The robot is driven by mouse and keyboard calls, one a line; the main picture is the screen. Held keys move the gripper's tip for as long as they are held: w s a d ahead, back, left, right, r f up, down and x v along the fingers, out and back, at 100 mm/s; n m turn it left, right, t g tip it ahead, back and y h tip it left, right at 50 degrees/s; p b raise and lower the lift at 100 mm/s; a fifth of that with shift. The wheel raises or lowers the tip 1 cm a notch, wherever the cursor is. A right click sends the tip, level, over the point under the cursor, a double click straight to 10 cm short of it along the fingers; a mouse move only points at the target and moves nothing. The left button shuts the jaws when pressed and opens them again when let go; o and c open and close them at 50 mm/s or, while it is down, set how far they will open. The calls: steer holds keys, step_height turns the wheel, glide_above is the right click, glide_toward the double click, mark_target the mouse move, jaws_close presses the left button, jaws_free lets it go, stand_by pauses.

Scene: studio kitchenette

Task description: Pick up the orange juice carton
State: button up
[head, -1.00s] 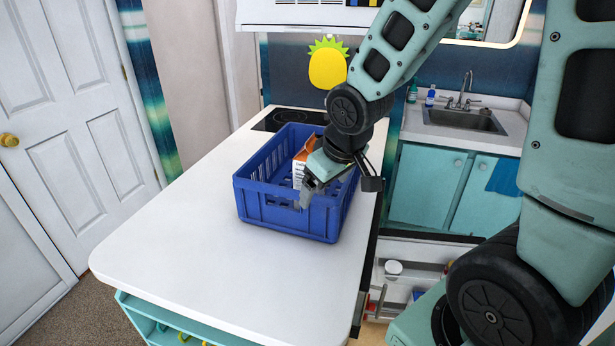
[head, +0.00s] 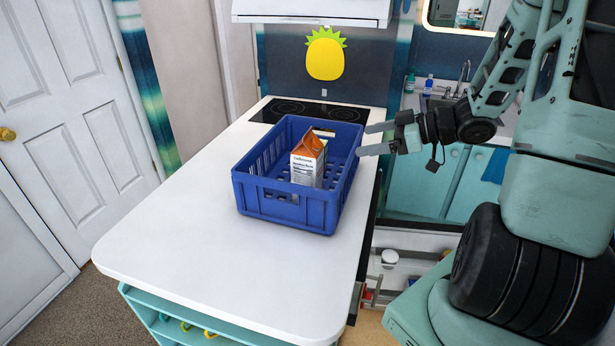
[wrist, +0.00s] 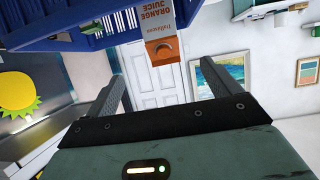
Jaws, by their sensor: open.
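The orange juice carton (head: 308,160) is white with an orange gabled top and stands upright inside the blue crate (head: 285,210) on the white counter. In the wrist view the carton (wrist: 160,30) shows its orange top and "Orange Juice" lettering near the upper middle, beside the crate (wrist: 55,32). My gripper (head: 366,139) is open and empty, to the right of the crate in the head view, its fingers pointing left toward it. In the wrist view my open gripper (wrist: 158,82) has clear space between its fingers, with the carton above that gap.
The white counter (head: 190,230) is clear in front of and left of the crate. A black cooktop (head: 330,112) lies behind it. A sink and soap bottles (head: 428,84) are at the back right. Open drawers (head: 395,265) lie below the counter's right side.

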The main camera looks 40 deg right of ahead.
mark_target(319, 150)
steer(key=p+x, duration=0.1)
steer(key=x, duration=1)
steer(key=shift+w+a+f+p, duration=0.1)
steer(key=shift+a+f+p, duration=0.05)
steer(key=shift+p, duration=0.25)
steer(key=p+x, duration=0.2)
steer(key=x, duration=0.2)
steer(key=shift+w+a+f, duration=0.1)
steer(key=shift+a+f, duration=0.05)
steer(key=shift+a, duration=0.15)
steer(key=shift+w+a+f, duration=0.15)
steer(key=shift+w+f, duration=0.1)
steer(key=shift+w, duration=0.05)
jaws_close()
steer(key=shift+r, duration=0.1)
